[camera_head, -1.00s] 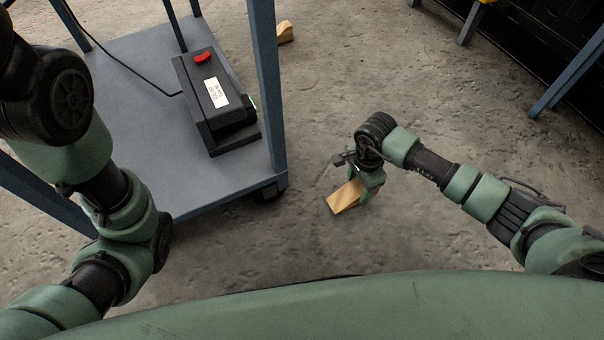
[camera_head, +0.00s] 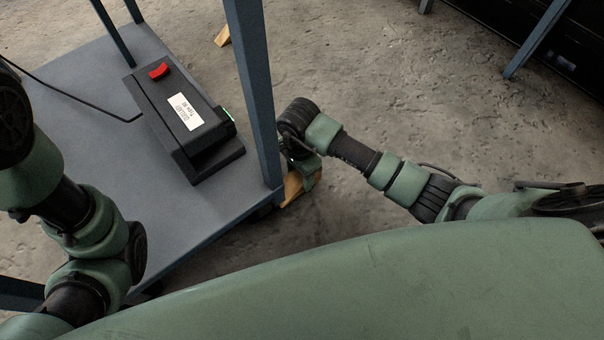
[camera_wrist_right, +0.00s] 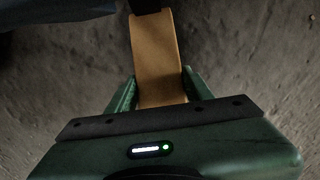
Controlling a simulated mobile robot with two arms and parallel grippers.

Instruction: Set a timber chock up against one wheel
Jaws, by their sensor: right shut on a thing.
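The timber chock (camera_head: 292,188) is a pale wooden wedge low at the near right corner of the blue-grey cart (camera_head: 225,200). My right gripper (camera_head: 306,178) is shut on it. In the right wrist view the chock (camera_wrist_right: 157,50) lies between the two green fingers (camera_wrist_right: 160,92) and points away from them. Its far end meets or nearly meets a dark part at the top edge, which looks like the wheel (camera_wrist_right: 148,5). Whether they touch, I cannot tell. In the head view this corner's wheel is mostly hidden under the cart. My left gripper is out of view.
A second wooden chock (camera_head: 222,37) lies on the floor behind the cart leg. A black box with a red switch (camera_head: 185,115) stands on the cart's shelf, with a cable. The cart's upright post (camera_head: 254,95) rises close to my right wrist. Floor to the right is clear.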

